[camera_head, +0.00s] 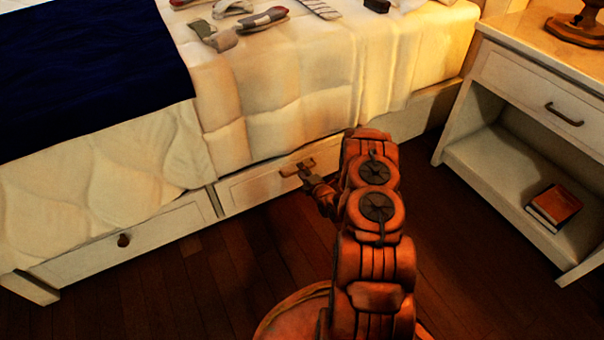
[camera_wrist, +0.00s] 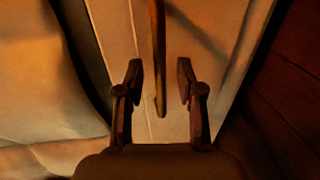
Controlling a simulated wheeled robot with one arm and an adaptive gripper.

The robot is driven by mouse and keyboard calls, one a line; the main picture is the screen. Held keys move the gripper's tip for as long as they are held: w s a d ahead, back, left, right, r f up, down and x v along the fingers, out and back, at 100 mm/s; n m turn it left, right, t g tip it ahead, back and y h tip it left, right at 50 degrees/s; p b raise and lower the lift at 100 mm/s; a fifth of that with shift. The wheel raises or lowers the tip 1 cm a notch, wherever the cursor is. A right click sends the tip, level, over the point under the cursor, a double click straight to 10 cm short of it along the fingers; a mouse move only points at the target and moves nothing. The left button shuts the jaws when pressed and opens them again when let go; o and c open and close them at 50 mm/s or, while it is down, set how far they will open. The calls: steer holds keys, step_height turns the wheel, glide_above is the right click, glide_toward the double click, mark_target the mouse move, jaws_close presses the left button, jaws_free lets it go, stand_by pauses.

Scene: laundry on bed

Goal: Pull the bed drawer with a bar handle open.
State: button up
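The bed drawer with a bar handle (camera_head: 240,193) is a pale front low on the bed's side, apparently flush with the frame. Its bar handle (camera_head: 290,170) is brown and horizontal, partly hidden by my gripper (camera_head: 307,172). In the wrist view the bar handle (camera_wrist: 159,60) runs down from the top edge and ends between the fingers of my gripper (camera_wrist: 160,85). The fingers are spread, with a visible gap on each side of the bar.
Another bed drawer (camera_head: 75,255) with a round knob (camera_head: 124,240) is at left. A nightstand (camera_head: 510,70) stands at right, with a book (camera_head: 553,205) on its lower shelf. Bedding (camera_head: 280,120) hangs just above the drawer.

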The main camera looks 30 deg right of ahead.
steer(key=shift+w+f, duration=0.15)
steer(key=shift+w, duration=0.5)
steer(key=shift+c, duration=0.3)
steer(key=shift+d, duration=0.1)
jaws_close()
